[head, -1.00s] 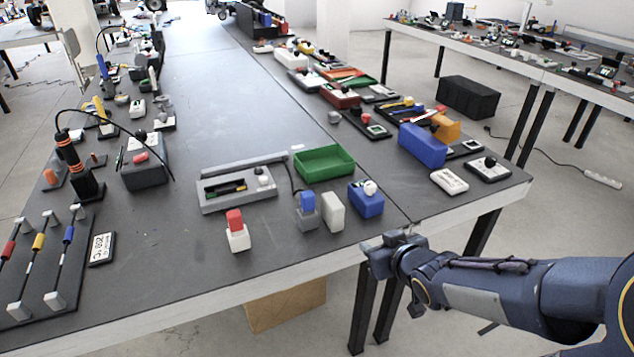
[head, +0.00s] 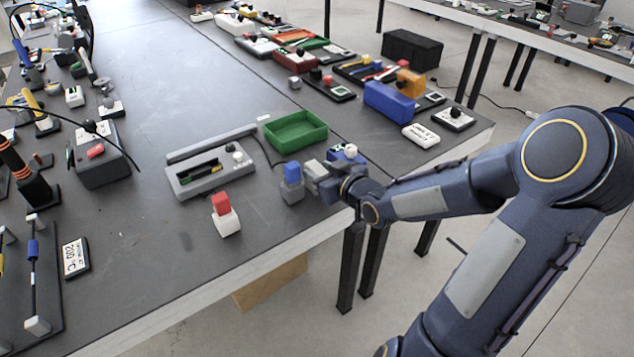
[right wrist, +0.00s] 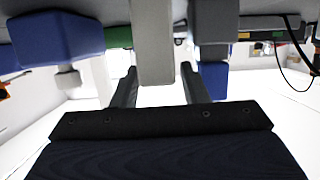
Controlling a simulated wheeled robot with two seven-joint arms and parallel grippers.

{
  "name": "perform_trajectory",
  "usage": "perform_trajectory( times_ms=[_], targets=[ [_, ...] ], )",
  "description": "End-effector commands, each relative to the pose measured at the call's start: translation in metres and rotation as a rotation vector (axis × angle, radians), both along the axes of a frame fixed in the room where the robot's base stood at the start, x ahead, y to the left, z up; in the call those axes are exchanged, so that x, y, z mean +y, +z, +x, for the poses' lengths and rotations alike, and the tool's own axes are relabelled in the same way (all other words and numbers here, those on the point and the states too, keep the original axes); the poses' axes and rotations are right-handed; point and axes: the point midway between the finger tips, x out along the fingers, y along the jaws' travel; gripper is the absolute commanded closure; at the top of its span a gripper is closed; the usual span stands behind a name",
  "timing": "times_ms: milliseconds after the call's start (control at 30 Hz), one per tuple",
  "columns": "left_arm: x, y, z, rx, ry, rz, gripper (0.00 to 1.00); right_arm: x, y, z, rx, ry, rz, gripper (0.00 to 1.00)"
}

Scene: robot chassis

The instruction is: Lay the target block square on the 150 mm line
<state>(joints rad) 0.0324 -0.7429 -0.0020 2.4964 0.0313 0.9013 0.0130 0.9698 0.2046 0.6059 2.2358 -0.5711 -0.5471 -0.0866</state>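A light grey upright block (head: 313,168) stands near the table's front edge, partly hidden by my right gripper (head: 326,182). In the right wrist view the block (right wrist: 153,40) hangs down between the two fingers of the right gripper (right wrist: 159,70). The fingers are apart, with a gap showing on the block's right side; contact on the left is unclear. To its left stand a blue-topped grey block (head: 292,182) and a red-topped white block (head: 225,214). I cannot make out a 150 mm line or which block is the target. My left gripper is out of view.
A blue box with a white knob (head: 347,154) is close behind the gripper. A green tray (head: 295,131) and a grey slotted fixture (head: 209,172) lie farther back. A blue bin (head: 388,100) stands right. The table's middle left of the fixture is mostly clear.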

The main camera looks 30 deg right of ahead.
Motion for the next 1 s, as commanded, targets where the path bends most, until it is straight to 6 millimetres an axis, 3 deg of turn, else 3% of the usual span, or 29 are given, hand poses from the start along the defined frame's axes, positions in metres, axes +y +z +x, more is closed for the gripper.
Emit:
perform_trajectory(
  times_ms=[200,500,800,1000],
  targets=[
    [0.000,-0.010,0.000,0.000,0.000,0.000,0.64,0.002,-0.010,0.031,-0.002,0.003,0.002,0.60],
    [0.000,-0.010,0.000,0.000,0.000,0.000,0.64,0.002,-0.010,0.035,0.000,0.000,-0.001,0.60],
    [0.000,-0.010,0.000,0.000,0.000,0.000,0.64,0.002,-0.010,0.035,0.000,0.000,0.000,0.99],
    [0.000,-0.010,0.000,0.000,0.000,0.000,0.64,0.002,-0.009,0.035,-0.002,0.000,-0.001,1.00]
  ],
)
